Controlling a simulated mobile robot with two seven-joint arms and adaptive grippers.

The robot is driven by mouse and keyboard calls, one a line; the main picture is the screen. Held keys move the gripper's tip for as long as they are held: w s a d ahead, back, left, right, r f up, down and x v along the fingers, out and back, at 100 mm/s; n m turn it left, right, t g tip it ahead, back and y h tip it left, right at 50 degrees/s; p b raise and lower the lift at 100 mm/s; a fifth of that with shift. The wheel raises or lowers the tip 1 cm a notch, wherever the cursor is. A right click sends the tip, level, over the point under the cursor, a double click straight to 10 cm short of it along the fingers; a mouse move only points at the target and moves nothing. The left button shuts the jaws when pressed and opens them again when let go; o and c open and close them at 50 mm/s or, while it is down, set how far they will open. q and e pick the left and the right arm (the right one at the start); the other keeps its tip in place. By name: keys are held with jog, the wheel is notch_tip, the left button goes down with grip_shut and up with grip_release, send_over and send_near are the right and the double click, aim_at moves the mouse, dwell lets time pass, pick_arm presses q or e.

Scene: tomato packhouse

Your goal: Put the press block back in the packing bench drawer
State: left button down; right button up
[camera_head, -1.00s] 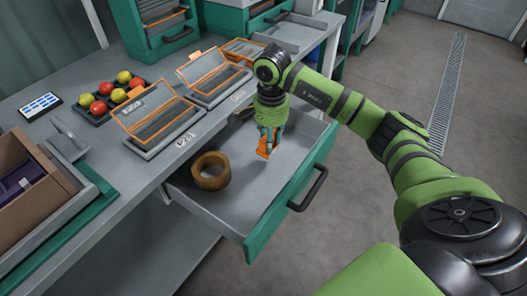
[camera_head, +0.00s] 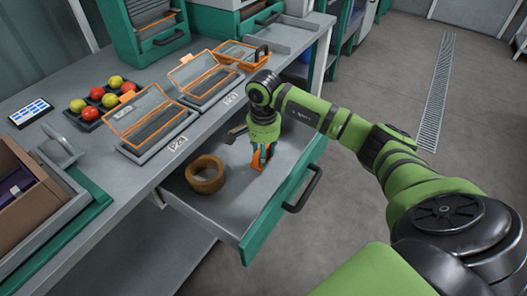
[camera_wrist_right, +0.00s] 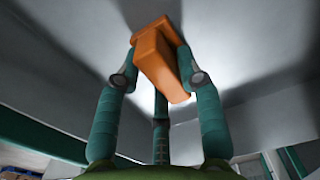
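The orange press block (camera_head: 258,166) is inside the open packing bench drawer (camera_head: 226,215), at its middle right. My right gripper (camera_head: 262,158) points down into the drawer with its fingers around the block. In the right wrist view the press block (camera_wrist_right: 158,58) sits tilted between the teal fingertips (camera_wrist_right: 160,70), which close on its sides. Whether its underside touches the drawer floor is unclear. My left gripper is out of view.
A dark tool (camera_head: 236,131) lies at the drawer's back, partly hidden. The drawer's green front (camera_head: 285,205) stands close to my right gripper. Orange-rimmed boxes (camera_head: 155,122) stand on the bench above.

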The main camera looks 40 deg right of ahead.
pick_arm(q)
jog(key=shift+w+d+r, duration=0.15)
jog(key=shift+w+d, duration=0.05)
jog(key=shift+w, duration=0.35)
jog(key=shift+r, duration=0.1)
pick_arm(e)
jog(key=shift+r, duration=0.15)
jog(key=shift+r, duration=0.4)
notch_tip(320, 180, up, 5)
jog(key=shift+r, duration=0.15)
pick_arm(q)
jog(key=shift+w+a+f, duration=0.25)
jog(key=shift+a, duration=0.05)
pick_arm(e)
notch_tip(320, 180, up, 6)
